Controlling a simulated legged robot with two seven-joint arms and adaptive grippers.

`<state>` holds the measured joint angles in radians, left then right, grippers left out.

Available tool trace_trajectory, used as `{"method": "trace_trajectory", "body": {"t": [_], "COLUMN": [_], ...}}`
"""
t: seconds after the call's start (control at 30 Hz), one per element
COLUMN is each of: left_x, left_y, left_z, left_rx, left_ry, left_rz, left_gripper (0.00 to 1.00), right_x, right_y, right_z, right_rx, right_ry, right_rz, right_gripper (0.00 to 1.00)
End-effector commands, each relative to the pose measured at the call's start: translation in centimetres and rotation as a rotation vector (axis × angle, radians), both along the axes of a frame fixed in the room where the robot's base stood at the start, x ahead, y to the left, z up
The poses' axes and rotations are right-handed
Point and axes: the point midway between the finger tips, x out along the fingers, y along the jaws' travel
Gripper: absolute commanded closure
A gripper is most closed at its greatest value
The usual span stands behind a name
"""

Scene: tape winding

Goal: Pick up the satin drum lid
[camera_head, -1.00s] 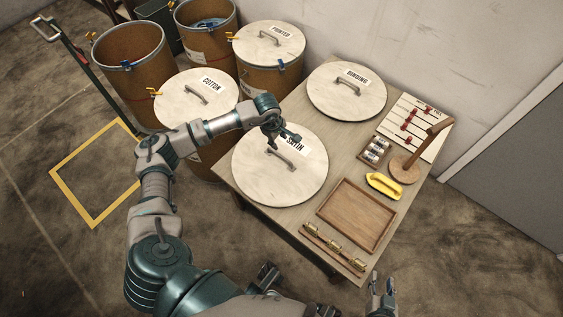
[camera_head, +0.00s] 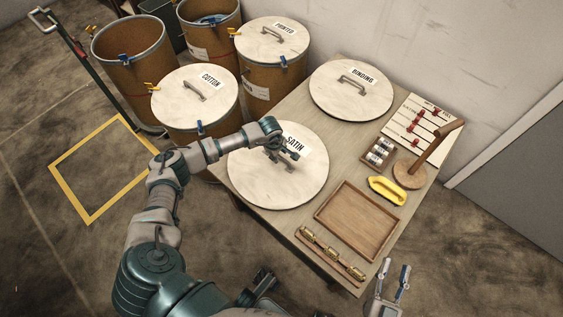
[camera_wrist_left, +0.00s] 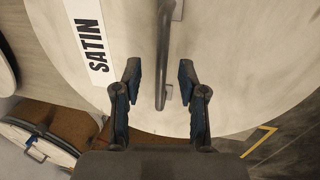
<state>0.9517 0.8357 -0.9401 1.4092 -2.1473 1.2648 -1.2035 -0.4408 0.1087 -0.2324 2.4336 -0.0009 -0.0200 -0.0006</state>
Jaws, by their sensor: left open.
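The satin drum lid (camera_head: 258,188) is a round pale disc lying on the table, with a white SATIN label (camera_head: 297,141) and a grey bar handle. My left gripper (camera_head: 283,157) is over the lid at the handle and hides most of it in the head view. In the left wrist view, the open fingers (camera_wrist_left: 159,85) stand on either side of the handle (camera_wrist_left: 163,60), apart from it. The SATIN label also shows there (camera_wrist_left: 88,42). My right gripper (camera_head: 393,285) is off the table's front right edge, with its fingers apart and empty.
The BINDING lid (camera_head: 345,98) lies behind on the table (camera_head: 285,118). Drums with the COTTON lid (camera_head: 187,99) and PRINTED lid (camera_head: 270,42) stand behind left.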

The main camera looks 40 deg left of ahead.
Motion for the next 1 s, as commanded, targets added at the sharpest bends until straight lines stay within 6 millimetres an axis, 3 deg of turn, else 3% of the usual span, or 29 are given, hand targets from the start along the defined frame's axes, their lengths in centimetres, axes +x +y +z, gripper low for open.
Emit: {"method": "trace_trajectory", "body": {"t": [0.1,0.4,0.57,1.0], "left_x": [0.2,0.3,0.4,0.4], "left_y": [0.1,-0.1,-0.3,0.0], "left_z": [-1.7,-1.7,-1.6,-1.5], "left_rx": [-0.002,0.002,0.004,-0.001], "left_ry": [0.003,-0.001,-0.001,-0.005], "left_rz": [0.003,0.001,0.000,0.001], "left_gripper": [0.59,0.59,0.99,1.00], "right_x": [-0.2,-0.4,-0.2,-0.2], "right_y": [0.2,0.0,0.0,0.1], "right_z": [0.8,1.5,1.3,1.2], "right_rx": [0.023,0.036,0.032,0.033], "right_ry": [-0.072,-0.104,-0.099,-0.097], "right_rz": [-0.001,-0.001,-0.001,-0.001], "right_gripper": [0.60,0.60,0.60,0.60]}}
